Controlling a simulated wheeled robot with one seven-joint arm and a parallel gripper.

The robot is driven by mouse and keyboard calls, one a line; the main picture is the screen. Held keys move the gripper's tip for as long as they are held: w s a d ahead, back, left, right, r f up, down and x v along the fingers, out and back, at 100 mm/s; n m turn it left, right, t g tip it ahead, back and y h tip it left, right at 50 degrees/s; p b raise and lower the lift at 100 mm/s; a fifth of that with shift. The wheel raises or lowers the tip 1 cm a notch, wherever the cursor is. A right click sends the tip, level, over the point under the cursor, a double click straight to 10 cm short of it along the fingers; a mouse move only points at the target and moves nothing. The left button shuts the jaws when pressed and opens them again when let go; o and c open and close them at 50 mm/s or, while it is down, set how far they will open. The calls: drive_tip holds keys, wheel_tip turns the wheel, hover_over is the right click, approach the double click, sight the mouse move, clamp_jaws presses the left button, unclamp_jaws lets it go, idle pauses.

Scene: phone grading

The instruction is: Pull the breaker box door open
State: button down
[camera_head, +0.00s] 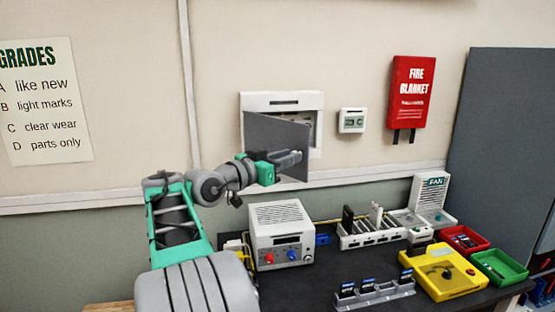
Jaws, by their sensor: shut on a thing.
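The breaker box (315,104) is a white-framed box on the wall, in the upper middle of the head view. Its dark grey door (277,132) stands partly open, with its left edge at the box's left side and its right edge swung out from the wall. Part of the box's inside shows past the door's upper right edge. My gripper (297,157) is in front of the door near its right edge, shut on the door. The exact grip point, likely a handle, is too small to make out and is covered by the fingers.
Below, a dark bench (320,270) holds a white power unit (282,235), a slotted rack (372,233), a yellow device (443,272) and red (464,240) and green (499,267) trays. A small thermostat (352,120) and a red fire blanket case (411,92) hang right of the box.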

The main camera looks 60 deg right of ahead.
drive_tip(key=shift+w+a+m+g, duration=0.4)
drive_tip(key=shift+w+a+g, duration=0.15)
drive_tip(key=shift+a, duration=0.2)
drive_tip(key=c, duration=1.2)
unclamp_jaws()
drive_tip(key=shift+c, duration=0.2)
drive_tip(key=shift+c, duration=0.4)
